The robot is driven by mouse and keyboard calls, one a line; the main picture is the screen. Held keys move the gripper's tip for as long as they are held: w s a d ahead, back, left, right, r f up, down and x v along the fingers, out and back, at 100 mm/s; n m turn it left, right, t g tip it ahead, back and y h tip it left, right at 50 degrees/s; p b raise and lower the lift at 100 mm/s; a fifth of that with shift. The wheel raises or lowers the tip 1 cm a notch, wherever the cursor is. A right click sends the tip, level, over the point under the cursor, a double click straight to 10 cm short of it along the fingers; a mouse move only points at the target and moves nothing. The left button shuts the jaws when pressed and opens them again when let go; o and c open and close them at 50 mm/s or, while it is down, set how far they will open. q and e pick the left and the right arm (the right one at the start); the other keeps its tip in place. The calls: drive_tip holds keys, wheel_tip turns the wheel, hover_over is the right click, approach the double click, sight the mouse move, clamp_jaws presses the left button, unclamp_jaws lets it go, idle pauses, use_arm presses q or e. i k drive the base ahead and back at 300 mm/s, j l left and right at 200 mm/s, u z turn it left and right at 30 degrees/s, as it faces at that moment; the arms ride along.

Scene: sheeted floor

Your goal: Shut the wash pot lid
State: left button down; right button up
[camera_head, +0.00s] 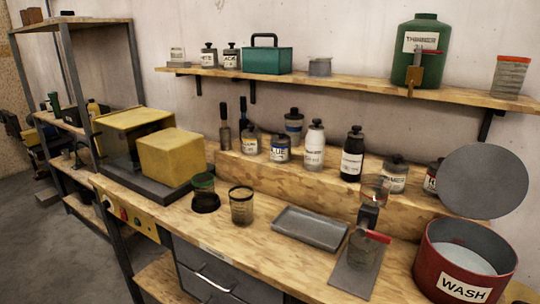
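The wash pot (424,262) is a round red pot with a "WASH" label at the front right of the workbench. Pale grey contents show inside it. Its lid (483,181) is a round grey disc that stands raised, nearly upright, behind and above the pot's back rim. The lid is open. The hinge between lid and pot is too small to make out. Neither of my grippers shows in the head view.
Left of the pot stand a dispenser with a red handle (377,236) and a shallow grey tray (310,227). Several bottles line a wooden step behind. A wall shelf (330,80) holds a green jug (420,62). The bench front between tray and drawers is clear.

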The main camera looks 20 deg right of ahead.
sight(478, 181)
drive_tip(key=z, duration=2.05)
drive_tip(key=l+u, duration=0.1)
drive_tip(key=l, duration=0.45)
drive_tip(key=i, duration=0.05)
